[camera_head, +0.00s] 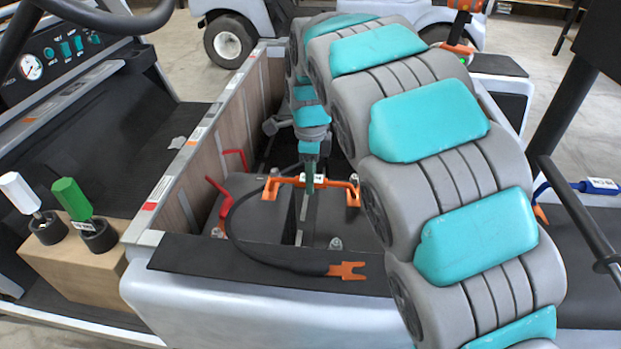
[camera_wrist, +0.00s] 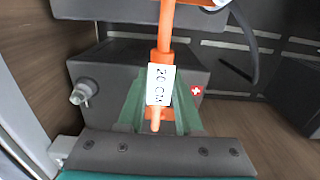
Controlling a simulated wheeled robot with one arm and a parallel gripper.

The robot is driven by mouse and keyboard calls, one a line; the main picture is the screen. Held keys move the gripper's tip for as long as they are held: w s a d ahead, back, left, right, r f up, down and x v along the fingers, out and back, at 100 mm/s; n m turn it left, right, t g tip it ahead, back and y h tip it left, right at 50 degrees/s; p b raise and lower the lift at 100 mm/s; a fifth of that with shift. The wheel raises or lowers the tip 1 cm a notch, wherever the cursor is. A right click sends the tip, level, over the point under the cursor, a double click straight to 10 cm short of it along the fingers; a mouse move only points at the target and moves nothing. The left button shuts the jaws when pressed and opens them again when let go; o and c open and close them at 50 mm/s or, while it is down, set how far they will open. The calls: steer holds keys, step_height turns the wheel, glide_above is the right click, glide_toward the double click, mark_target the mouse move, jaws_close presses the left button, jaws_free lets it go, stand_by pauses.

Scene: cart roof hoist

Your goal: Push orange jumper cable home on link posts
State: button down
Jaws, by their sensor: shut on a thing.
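The orange jumper (camera_head: 333,183) is a rigid-looking bar with a white label, lying crosswise above the dark battery tops (camera_head: 262,215) in the cart bay. My gripper (camera_head: 309,188) is shut on its middle, pointing down. In the wrist view my green fingers (camera_wrist: 157,100) flank the jumper (camera_wrist: 165,42) and its label reads 20 CM. A metal post (camera_head: 335,243) stands in front of the jumper. In the wrist view a metal post (camera_wrist: 80,94) stands left of my fingers. I cannot tell whether the jumper's ends sit on posts.
A black cable (camera_head: 248,252) loops to an orange fork (camera_head: 346,270) on the front ledge. Red handles (camera_head: 220,198) stand at the left bay wall (camera_head: 205,160). Green (camera_head: 78,205) and white (camera_head: 20,193) knobs are outside, left. My arm hides the bay's right side.

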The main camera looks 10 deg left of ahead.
steer(key=shift+w+p, duration=0.35)
steer(key=shift+w, duration=0.5)
steer(key=c, duration=0.5)
jaws_free()
steer(key=shift+r, duration=0.15)
step_height(320, 180, up, 8)
steer(key=shift+f, duration=0.2)
